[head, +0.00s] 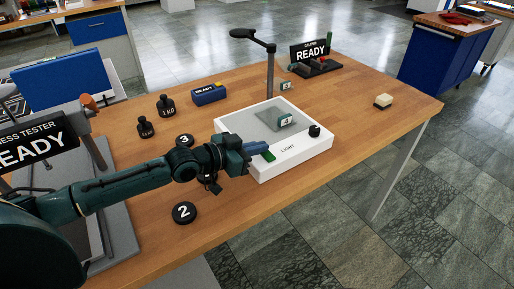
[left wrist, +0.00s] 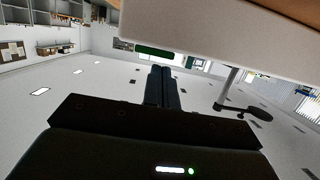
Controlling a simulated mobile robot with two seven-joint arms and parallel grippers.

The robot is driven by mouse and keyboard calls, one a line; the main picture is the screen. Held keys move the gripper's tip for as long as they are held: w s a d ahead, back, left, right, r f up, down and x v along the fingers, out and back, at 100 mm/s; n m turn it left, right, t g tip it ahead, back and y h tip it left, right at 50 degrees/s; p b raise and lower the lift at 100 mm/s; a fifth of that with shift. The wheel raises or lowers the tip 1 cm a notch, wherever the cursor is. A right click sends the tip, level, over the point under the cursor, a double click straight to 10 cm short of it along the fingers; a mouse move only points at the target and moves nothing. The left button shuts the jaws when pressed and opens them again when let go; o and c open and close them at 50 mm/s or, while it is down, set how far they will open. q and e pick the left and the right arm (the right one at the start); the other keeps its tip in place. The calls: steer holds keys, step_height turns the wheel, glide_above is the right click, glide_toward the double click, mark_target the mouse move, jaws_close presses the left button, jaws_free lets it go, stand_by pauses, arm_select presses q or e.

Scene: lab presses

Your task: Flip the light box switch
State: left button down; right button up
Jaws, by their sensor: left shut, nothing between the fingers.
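The white light box (head: 290,158), labelled LIGHT, stands on the wooden table with a grey panel and a small tag on top. A black knob-like part (head: 314,131) is at its right front corner. A green strip (head: 268,155) shows at its left front edge, and also in the left wrist view (left wrist: 154,51); I cannot tell which part is the switch. My left gripper (head: 256,148) is shut and empty, close beside the green strip. In the left wrist view its fingers (left wrist: 165,85) point at the box's edge; contact cannot be told. My right gripper is not in view.
Black discs marked 3 (head: 184,140) and 2 (head: 184,212) lie around my left arm. Weights (head: 166,105) and a blue device (head: 210,94) stand behind.

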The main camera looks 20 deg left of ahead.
arm_select(q)
steer(key=shift+f, duration=0.25)
